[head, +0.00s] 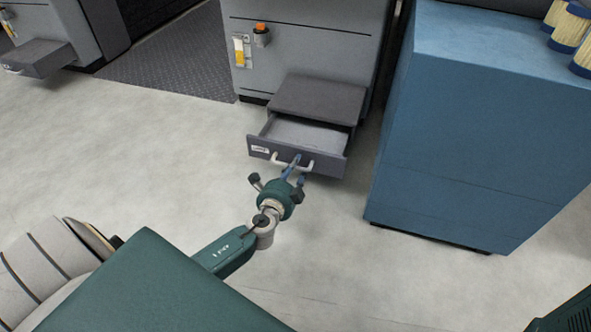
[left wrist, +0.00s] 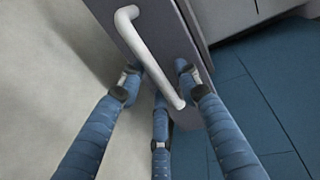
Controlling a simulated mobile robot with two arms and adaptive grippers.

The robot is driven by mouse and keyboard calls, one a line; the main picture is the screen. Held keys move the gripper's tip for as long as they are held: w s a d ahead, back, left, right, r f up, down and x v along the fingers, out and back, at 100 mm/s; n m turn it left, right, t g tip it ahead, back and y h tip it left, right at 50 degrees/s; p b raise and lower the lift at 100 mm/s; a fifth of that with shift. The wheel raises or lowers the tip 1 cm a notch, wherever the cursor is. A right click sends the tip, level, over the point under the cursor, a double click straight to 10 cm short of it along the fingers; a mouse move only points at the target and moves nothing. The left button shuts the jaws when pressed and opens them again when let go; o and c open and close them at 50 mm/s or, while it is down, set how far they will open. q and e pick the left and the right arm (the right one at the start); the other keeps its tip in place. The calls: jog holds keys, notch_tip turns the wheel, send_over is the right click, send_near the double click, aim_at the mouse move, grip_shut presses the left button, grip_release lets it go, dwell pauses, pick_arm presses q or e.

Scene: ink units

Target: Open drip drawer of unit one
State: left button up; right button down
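The drip drawer (head: 335,162) is a dark grey drawer with a pale inside, standing partly open from the grey unit (head: 305,45). Its white bar handle (head: 307,166) crosses the front and also shows in the left wrist view (left wrist: 150,62). My left gripper (head: 283,172) is at the handle, its blue fingers spread apart. In the left wrist view the gripper (left wrist: 160,85) has fingertips on either side of the handle's near end, not closed together on it. I cannot tell whether any finger touches the handle. My right gripper is not in view.
A blue cabinet (head: 480,130) stands to the right of the drawer, with a floor gap between. Another unit with an open grey drawer (head: 40,58) is at the far left. Pale floor (head: 140,150) is clear left of the drawer.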

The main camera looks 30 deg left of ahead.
pick_arm(q)
grip_shut()
jog(key=v, duration=0.2)
jog(key=shift+s+f, duration=0.2)
jog(key=shift+s, duration=0.1)
grip_release()
jog(key=shift+s+d, duration=0.1)
jog(key=v, duration=1.2)
